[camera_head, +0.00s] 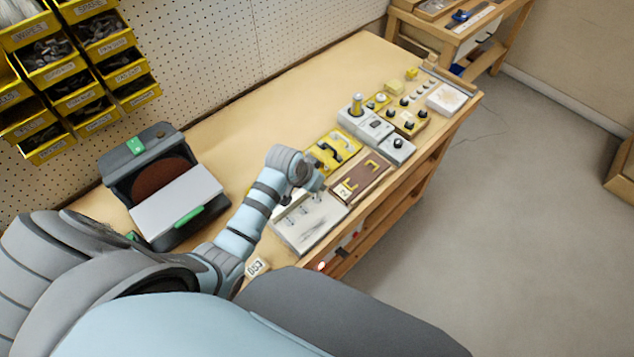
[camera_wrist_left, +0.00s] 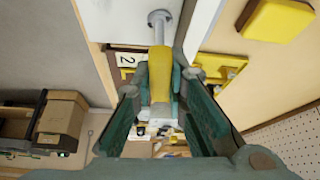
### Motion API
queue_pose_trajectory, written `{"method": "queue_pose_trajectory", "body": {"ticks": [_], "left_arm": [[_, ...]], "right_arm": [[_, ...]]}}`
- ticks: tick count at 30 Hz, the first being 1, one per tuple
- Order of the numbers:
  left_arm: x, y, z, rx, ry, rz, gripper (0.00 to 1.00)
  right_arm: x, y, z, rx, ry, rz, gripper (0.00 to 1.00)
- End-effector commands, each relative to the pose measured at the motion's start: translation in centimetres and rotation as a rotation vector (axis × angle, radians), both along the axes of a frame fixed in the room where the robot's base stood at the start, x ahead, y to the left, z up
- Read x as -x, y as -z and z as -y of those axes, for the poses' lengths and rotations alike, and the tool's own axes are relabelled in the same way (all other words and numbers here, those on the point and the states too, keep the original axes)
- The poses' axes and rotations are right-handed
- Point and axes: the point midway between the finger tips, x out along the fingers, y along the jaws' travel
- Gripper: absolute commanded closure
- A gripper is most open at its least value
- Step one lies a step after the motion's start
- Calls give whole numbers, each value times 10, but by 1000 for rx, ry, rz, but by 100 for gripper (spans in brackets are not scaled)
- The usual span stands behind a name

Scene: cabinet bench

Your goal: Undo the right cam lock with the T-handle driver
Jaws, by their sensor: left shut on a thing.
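My left gripper (camera_head: 306,177) is over the bench, between the yellow plate and the pale panel. In the left wrist view its green fingers (camera_wrist_left: 160,95) are shut on a yellow grip (camera_wrist_left: 160,75), which I take for the T-handle driver. A grey shaft runs from the grip to a round grey end (camera_wrist_left: 159,17), in front of a pale panel (camera_wrist_left: 187,20). I cannot tell whether this end touches anything. The fingers hide part of the grip. I cannot make out the right cam lock clearly in either view. My right gripper is not in view.
Near my gripper lie a pale panel (camera_head: 309,222) with small hooks, a brown panel (camera_head: 371,179) marked 2 and a yellow plate (camera_head: 323,158). Control boxes (camera_head: 365,126) stand farther right. A grey case (camera_head: 175,208) stands left, below yellow bins (camera_head: 60,72). Bare bench runs along the pegboard.

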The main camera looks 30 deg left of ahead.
Motion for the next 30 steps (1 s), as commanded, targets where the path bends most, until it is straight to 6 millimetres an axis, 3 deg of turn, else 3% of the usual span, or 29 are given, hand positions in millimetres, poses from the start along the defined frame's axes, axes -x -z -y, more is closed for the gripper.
{"method": "queue_pose_trajectory", "body": {"ticks": [9,17,30], "left_arm": [[0,0,0,0,-7,-1,100],[0,-1,1,1,-411,-1,100],[0,0,-1,-1,-418,-1,100]], "right_arm": [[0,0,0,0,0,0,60],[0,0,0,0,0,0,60],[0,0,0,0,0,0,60]]}}
